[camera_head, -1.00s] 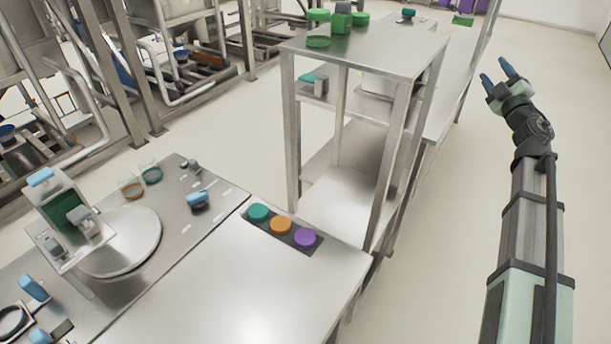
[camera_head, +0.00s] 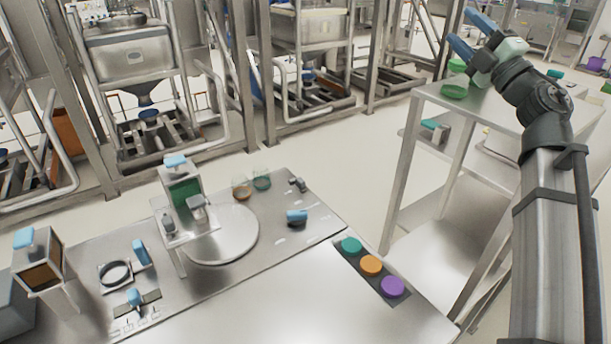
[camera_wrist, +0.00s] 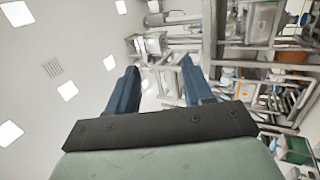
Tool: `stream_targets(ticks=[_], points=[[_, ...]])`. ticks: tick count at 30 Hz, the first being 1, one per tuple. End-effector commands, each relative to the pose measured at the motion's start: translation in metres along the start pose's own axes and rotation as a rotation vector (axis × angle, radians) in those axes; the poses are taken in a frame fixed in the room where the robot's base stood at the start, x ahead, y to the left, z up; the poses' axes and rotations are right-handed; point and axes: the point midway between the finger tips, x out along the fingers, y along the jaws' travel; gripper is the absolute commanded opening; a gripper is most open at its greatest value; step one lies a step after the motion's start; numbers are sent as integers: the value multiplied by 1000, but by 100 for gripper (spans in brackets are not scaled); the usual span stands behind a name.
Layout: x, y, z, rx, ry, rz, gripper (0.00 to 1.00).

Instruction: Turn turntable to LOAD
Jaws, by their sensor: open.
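The turntable is a round steel disc (camera_head: 228,236) set in the metal bench at centre left in the head view. A stand with a green panel and a blue knob on top (camera_head: 182,186) rises at its left edge. A small blue handle (camera_head: 297,216) sits on the bench to the right of the disc, near some small pale marks too small to read. My gripper (camera_head: 466,32) is raised at the upper right, well away from the turntable, open and empty. Its two blue fingers stand apart in the wrist view (camera_wrist: 157,85).
Teal, orange (camera_head: 371,265) and purple buttons lie on the bench's right part. Two small glass dishes (camera_head: 252,186) stand behind the disc. A second stand (camera_head: 38,265) and a ring fixture (camera_head: 115,273) are at left. A steel shelf table (camera_head: 490,105) stands at right.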

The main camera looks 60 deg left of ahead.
Motion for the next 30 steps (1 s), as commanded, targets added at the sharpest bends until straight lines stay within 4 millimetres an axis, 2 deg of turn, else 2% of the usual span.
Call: stream_targets(ticks=[1,3,6,10,14,17,23,26,30], points=[[14,-2,-14,7,4,19,51],[31,-4,-26,13,-9,49,51],[54,-7,-36,20,-65,94,51],[80,-17,-28,29,-208,135,51],[96,-37,-10,39,-383,122,51],[104,-60,4,52,-521,75,51],[109,-125,19,86,-764,-119,51],[108,-164,16,105,-857,-261,51],[104,-221,-2,133,-943,-499,51]])
